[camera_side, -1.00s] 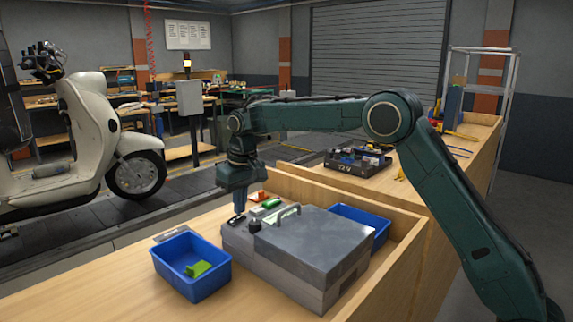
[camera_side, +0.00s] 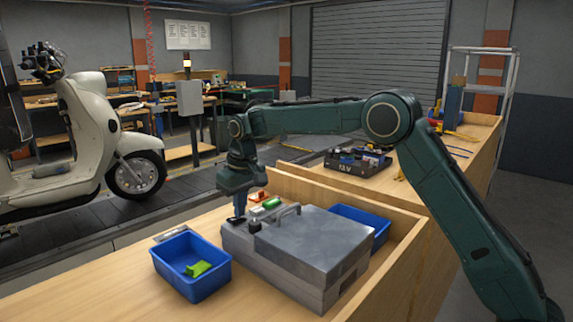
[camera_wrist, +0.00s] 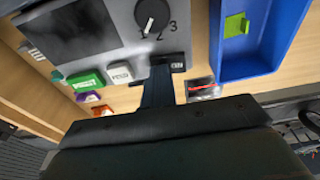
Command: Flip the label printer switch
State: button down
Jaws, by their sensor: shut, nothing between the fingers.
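The label printer (camera_side: 315,240) is a grey box with a handle on its lid, on the wooden bench. In the wrist view its front panel (camera_wrist: 125,45) carries a dial (camera_wrist: 152,14) marked 1, 2, 3 and a dark rectangle. A small black switch-like part (camera_wrist: 178,66) with a light marking sits at the panel edge, partly hidden by my fingers. My gripper (camera_side: 238,217) is shut and empty, pointing down at the printer's left edge. In the wrist view its fingertips (camera_wrist: 164,68) overlap the black part; I cannot tell whether they touch.
A blue bin (camera_side: 190,282) with a green piece (camera_side: 198,269) stands left of the printer. Another blue bin (camera_side: 362,222) is behind it, by the wooden side wall (camera_side: 405,245).

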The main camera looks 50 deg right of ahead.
jog(key=shift+r, duration=3.5)
jog(key=s+d+r+t, duration=0.1)
jog(key=s+r, duration=0.3)
jog(key=s, duration=0.7)
jog(key=s+d+r+t, duration=0.15)
jog(key=s+r, duration=0.25)
jog(key=s, duration=0.6)
jog(key=s+f, duration=0.4)
jog(key=s, duration=0.5)
jog(key=s+d+f+t, duration=0.1)
jog(key=s+f, duration=0.3)
jog(key=s, duration=0.6)
jog(key=shift+s+f, duration=0.2)
jog(key=shift+s, duration=0.05)
